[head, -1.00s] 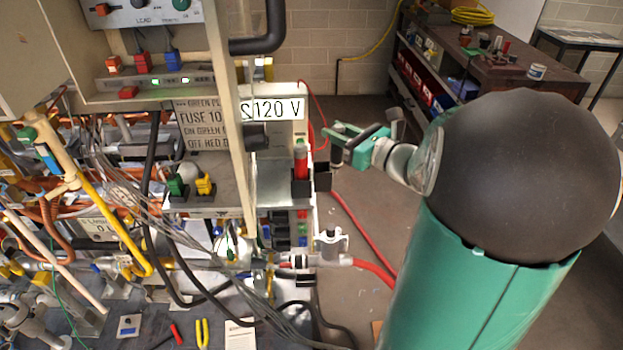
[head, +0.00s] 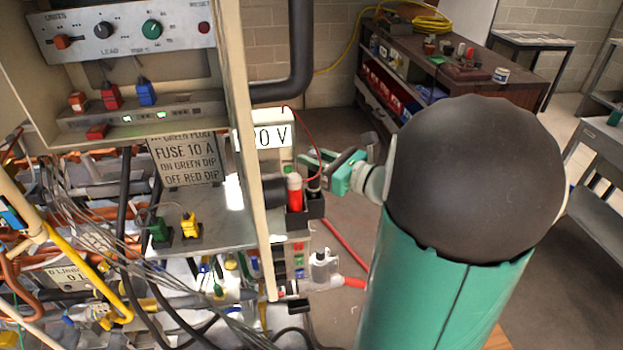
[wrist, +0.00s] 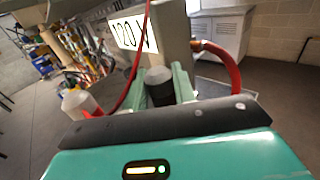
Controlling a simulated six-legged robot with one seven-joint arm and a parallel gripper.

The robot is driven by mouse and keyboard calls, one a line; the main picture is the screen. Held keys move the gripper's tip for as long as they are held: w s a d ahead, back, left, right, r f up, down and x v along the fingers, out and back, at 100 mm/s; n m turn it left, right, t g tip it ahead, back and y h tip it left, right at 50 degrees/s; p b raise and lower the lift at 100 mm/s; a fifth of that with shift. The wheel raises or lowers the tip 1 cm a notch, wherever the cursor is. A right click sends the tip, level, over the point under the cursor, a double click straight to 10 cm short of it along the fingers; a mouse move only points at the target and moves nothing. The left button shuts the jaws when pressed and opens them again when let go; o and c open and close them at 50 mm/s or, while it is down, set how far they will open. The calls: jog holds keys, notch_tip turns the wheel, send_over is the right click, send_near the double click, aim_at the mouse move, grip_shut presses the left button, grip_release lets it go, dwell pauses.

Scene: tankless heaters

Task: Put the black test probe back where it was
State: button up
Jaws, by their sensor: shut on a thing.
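The black test probe (wrist: 159,86) stands between the green fingers of my gripper (wrist: 162,88) in the wrist view; the fingers are shut on it. In the head view my gripper (head: 318,170) holds the probe (head: 313,184) roughly upright at the right-hand black holder cup (head: 316,206). The probe's lower end meets the cup's rim in this view; I cannot tell whether it is inside. The red probe (head: 295,195) stands in the left-hand holder cup, just left of my gripper.
A thin red lead (wrist: 134,75) loops close by my gripper. The 120 V sign (head: 271,135) is on the box behind the holders. The panel's cream post (head: 250,180) stands left of them. Open floor (head: 345,130) lies beyond; a workbench (head: 440,60) stands at the back.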

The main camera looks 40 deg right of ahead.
aim_at(319, 176)
jog(key=shift+f, duration=2.3)
jog(key=shift+f, duration=0.2)
jog(key=o, duration=0.8)
jog(key=shift+r, duration=0.15)
jog(key=shift+s, duration=0.25)
jog(key=v, duration=1.1)
jog(key=shift+s, duration=0.2)
jog(key=shift+d, duration=0.1)
